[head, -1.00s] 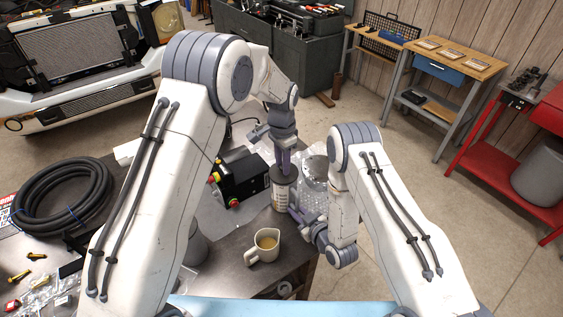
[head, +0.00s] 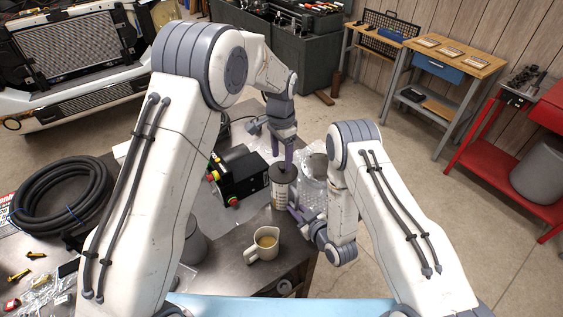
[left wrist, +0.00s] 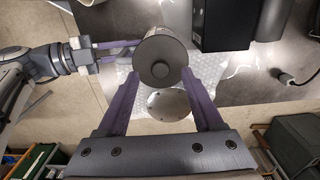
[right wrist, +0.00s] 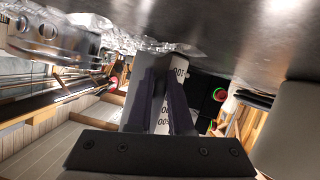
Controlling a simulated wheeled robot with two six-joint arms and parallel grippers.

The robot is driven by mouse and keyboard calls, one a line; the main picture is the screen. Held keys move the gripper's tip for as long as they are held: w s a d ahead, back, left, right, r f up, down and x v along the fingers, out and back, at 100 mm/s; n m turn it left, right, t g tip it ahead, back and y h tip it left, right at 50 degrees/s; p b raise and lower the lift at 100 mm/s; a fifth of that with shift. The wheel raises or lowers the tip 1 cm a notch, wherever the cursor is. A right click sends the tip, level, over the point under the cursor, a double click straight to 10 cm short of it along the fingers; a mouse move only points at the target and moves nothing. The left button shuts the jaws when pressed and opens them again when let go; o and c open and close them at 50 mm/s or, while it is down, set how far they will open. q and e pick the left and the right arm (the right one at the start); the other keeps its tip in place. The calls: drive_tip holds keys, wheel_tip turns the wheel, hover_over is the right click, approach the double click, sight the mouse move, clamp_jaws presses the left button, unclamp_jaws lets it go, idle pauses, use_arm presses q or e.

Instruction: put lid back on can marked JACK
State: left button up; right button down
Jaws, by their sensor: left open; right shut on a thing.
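A light can (head: 280,194) with dark graduation marks stands near the table's right edge. A dark grey round lid (head: 284,173) sits on its top; its centre knob shows in the left wrist view (left wrist: 160,70). It looks level, but I cannot tell if it is fully seated. My left gripper (head: 288,158) is open just above the lid, its fingers apart and empty. My right gripper (head: 296,211) is shut on the can's side from the right. The right wrist view shows its fingers on the can (right wrist: 178,72), with printed numbers. I cannot read the name JACK.
A cream jug (head: 264,244) of brownish liquid stands in front of the can. A black box (head: 238,178) with red and yellow fittings is left of it. A coiled black hose (head: 62,195) lies far left.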

use_arm(q)
wheel_tip(320, 180, up, 9)
drive_tip(key=shift+s+a, duration=0.1)
idle(0.3)
use_arm(e)
drive_tip(key=c, duration=0.8)
unclamp_jaws()
drive_tip(key=shift+o, duration=0.2)
use_arm(q)
wheel_tip(320, 180, down, 4)
drive_tip(key=b, duration=0.4)
use_arm(e)
drive_tip(key=v, duration=0.9)
drive_tip(key=shift+s+d, duration=0.2)
drive_tip(key=shift+d, duration=0.05)
drive_tip(key=shift+s+d+r, duration=0.1)
drive_tip(key=shift+s+r, duration=0.15)
drive_tip(key=shift+s, duration=0.1)
